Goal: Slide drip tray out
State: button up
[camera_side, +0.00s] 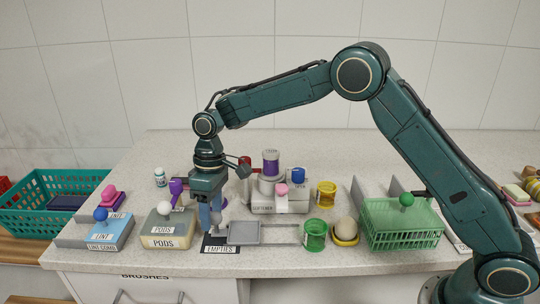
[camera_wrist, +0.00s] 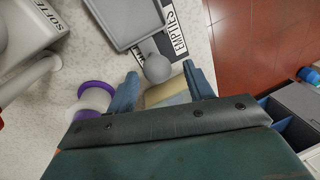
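The drip tray is a shallow grey rectangular tray (camera_side: 244,233) at the left end of a flat rail frame (camera_side: 282,234) on the counter. In the wrist view the tray (camera_wrist: 122,16) shows at the top, with a round grey knob (camera_wrist: 158,67) on a short stem on its near side. My gripper (camera_side: 213,226) points down at the tray's left end, over the EMPTIES mat. In the wrist view its two blue fingers (camera_wrist: 164,80) are spread wide, with the knob just beyond the tips and roughly between them. I see no contact with the knob.
The black EMPTIES mat (camera_side: 221,249) lies beneath the tray's left end. The PODS box (camera_side: 168,229) and blue LINT box (camera_side: 109,232) stand left. A green cup (camera_side: 315,236) stands right of the rails. A grey SOFTENER dispenser (camera_side: 280,206) stands behind. The counter's front edge is close.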

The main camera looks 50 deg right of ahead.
jog(key=shift+d, duration=0.1)
notch_tip(320, 180, up, 7)
jog(key=d, duration=0.1)
jog(key=shift+w+r, duration=0.15)
jog(key=shift+w, duration=0.2)
dwell(0.5)
jog(key=shift+d, duration=0.1)
jog(key=s+d+r+m+t, duration=0.2)
jog(key=s+d+r, duration=0.3)
jog(key=s+r, duration=0.25)
jog(key=s+d+r+m+t, duration=0.1)
jog(key=s+d+r+t, duration=0.1)
jog(key=s+d+r, duration=0.35)
jog(key=s+d+f+m+t+h, duration=0.1)
jog(key=s+d+m, duration=0.1)
jog(key=s, duration=0.8)
jog(key=s+d+f+m+t, duration=0.1)
jog(key=s+d, duration=0.4)
jog(key=s, duration=0.6)
jog(key=shift+f+m+t+h, duration=0.4)
jog(key=shift+f, duration=0.35)
